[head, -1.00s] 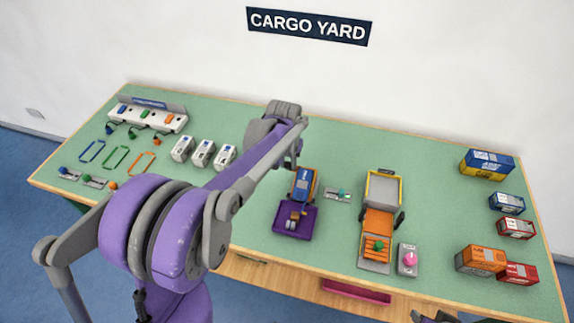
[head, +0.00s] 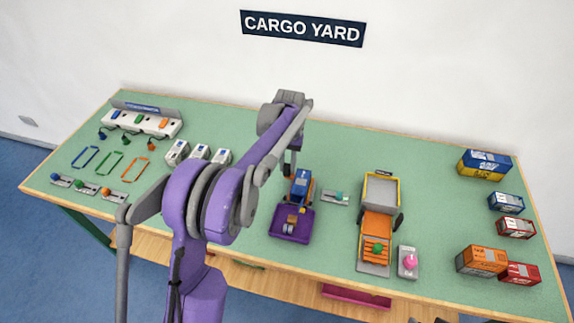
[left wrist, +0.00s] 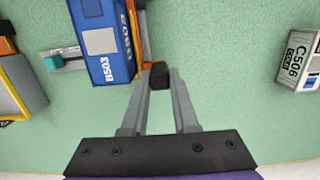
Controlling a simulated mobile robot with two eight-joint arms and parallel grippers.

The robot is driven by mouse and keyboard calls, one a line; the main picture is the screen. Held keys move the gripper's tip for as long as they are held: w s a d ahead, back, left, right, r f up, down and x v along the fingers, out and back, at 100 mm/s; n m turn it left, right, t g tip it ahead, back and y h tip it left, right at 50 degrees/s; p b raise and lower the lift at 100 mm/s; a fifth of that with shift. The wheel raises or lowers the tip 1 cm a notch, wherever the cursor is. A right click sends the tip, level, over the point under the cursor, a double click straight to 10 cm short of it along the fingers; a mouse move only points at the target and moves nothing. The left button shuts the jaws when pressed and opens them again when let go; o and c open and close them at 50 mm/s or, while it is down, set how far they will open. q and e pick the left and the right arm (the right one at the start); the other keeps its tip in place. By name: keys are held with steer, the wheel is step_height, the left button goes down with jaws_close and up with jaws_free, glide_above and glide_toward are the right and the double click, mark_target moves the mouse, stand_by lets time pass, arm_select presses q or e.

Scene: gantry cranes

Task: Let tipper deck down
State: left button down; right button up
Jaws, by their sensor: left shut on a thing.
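In the left wrist view the blue container (left wrist: 102,42) lies along an orange edge of the deck (left wrist: 133,38). My left gripper (head: 288,172) is at the tipper's far end. In the left wrist view its fingers (left wrist: 160,80) are shut on a black grip (left wrist: 160,74) beside the orange edge. Whether the deck is still tilted is hard to tell. My right gripper does not show.
A teal-knobbed lever (head: 335,197) stands right of the tipper, then an orange and yellow truck (head: 377,225) and a pink-knobbed box (head: 408,261). White containers (head: 198,154) stand to the left. Several containers (head: 482,261) line the right. Green tabletop behind the tipper is clear.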

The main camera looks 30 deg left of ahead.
arm_select(q)
steer(key=shift+w, duration=0.1)
steer(key=c, duration=1)
jaws_free()
steer(key=shift+o, duration=0.2)
steer(key=shift+w+f, duration=0.1)
step_height(320, 180, up, 11)
steer(key=w, duration=0.1)
steer(key=shift+a+p, duration=0.2)
steer(key=shift+p, duration=0.2)
steer(key=shift+f, duration=0.1)
